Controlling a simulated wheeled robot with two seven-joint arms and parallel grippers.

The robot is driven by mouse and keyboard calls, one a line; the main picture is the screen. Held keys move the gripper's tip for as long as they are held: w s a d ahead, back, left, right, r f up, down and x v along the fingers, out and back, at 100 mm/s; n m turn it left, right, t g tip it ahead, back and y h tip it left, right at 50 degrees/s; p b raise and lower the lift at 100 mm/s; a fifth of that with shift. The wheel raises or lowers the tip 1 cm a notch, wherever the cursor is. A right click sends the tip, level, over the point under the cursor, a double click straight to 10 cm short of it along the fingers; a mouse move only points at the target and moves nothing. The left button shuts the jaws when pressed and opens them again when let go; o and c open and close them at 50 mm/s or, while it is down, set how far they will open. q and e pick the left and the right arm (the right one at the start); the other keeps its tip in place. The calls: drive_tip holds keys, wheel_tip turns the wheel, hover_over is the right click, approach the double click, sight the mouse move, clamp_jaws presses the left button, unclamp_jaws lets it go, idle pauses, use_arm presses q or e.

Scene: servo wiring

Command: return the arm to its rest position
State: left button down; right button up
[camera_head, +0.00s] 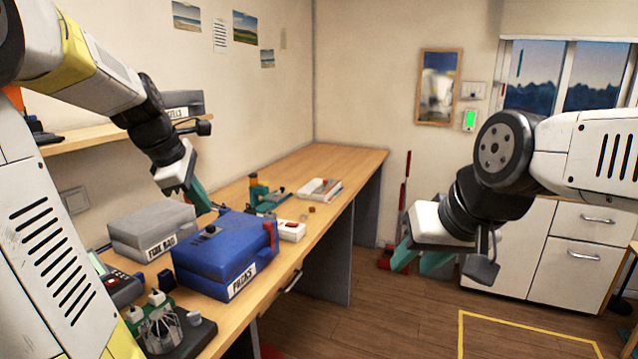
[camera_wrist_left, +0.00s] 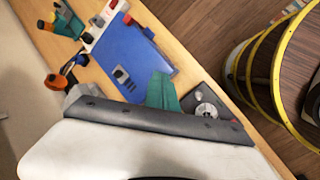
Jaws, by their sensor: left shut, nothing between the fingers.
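My left gripper (camera_head: 203,203) hangs over the workbench, its teal fingers pointing down just behind the blue case marked PACKS (camera_head: 215,262). In the left wrist view its teal fingers (camera_wrist_left: 163,92) are together with nothing held, and the blue case (camera_wrist_left: 125,55) lies beyond them. I cannot tell how far above the case the fingertips are. My right gripper (camera_head: 420,262) is in the air to the right of the bench, over the floor. Its two teal fingers are apart and nothing shows between them.
A grey case (camera_head: 152,230) stands behind the blue one. A green-and-black tool (camera_head: 262,196), a white device (camera_head: 291,230) and papers (camera_head: 319,189) lie farther along the bench (camera_head: 340,165). A shelf (camera_head: 85,137) runs along the left wall. Floor space is clear below my right gripper.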

use_arm(q)
drive_tip(key=s+d+f+m, duration=0.1)
drive_tip(key=s+d+m, duration=0.5)
drive_tip(key=s+m, duration=0.3)
drive_tip(key=s+d+m+t, duration=0.1)
drive_tip(key=s+d+m, duration=0.4)
drive_tip(key=s+m, duration=0.3)
drive_tip(key=m, duration=0.3)
drive_tip(key=shift+s+d+f, duration=0.35)
drive_tip(key=shift+d, duration=0.05)
